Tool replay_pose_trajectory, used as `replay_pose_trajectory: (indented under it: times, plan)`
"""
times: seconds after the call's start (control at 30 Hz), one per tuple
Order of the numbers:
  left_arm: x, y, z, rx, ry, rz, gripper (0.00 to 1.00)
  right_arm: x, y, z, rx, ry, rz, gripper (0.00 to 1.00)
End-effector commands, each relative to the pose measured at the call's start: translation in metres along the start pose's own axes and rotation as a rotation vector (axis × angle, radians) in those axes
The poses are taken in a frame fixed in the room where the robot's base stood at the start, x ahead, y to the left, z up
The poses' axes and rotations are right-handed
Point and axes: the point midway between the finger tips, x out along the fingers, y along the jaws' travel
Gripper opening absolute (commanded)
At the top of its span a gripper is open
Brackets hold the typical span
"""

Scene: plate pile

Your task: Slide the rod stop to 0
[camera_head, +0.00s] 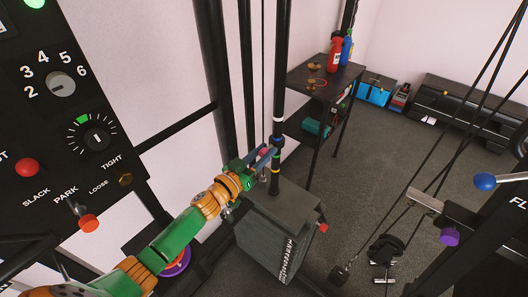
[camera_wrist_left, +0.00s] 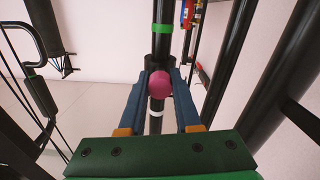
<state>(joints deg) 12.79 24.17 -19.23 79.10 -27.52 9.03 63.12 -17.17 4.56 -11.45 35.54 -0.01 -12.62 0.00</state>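The rod stop is a dark collar (camera_wrist_left: 158,65) on a black upright rod (camera_head: 279,62), with a pink knob (camera_wrist_left: 160,84) facing my left wrist camera. The blue fingers of my left gripper (camera_head: 264,154) reach the rod from the left in the head view. In the left wrist view the fingers (camera_wrist_left: 160,92) lie along both sides of the knob, with no clear gap. The rod carries a green band (camera_wrist_left: 162,29) and a white band (camera_wrist_left: 156,113) on either side of the collar. In the head view the fingers partly hide the knob. My right gripper is out of view.
A dark weight block (camera_head: 277,235) stands below the rod. A shelf (camera_head: 325,85) with bottles stands behind it. A black control panel (camera_head: 60,125) with knobs fills the left. Cables and machine parts, including a blue ball (camera_head: 484,182), are at the right. Grey floor lies open between.

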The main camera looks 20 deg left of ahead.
Motion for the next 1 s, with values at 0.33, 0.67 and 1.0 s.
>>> replay_pose_trajectory:
  times: [0.33,0.67,1.0]
  plan:
    - [-0.0002,0.0,0.0001,0.0,0.0,0.0,0.0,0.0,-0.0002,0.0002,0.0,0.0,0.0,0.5]
    - [-0.0002,0.0,0.0001,0.0,0.0,0.0,0.0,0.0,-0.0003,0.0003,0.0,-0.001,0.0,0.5]
    - [-0.0002,0.0,0.0,0.0,0.0,0.0,0.0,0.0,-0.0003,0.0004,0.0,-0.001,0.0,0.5]
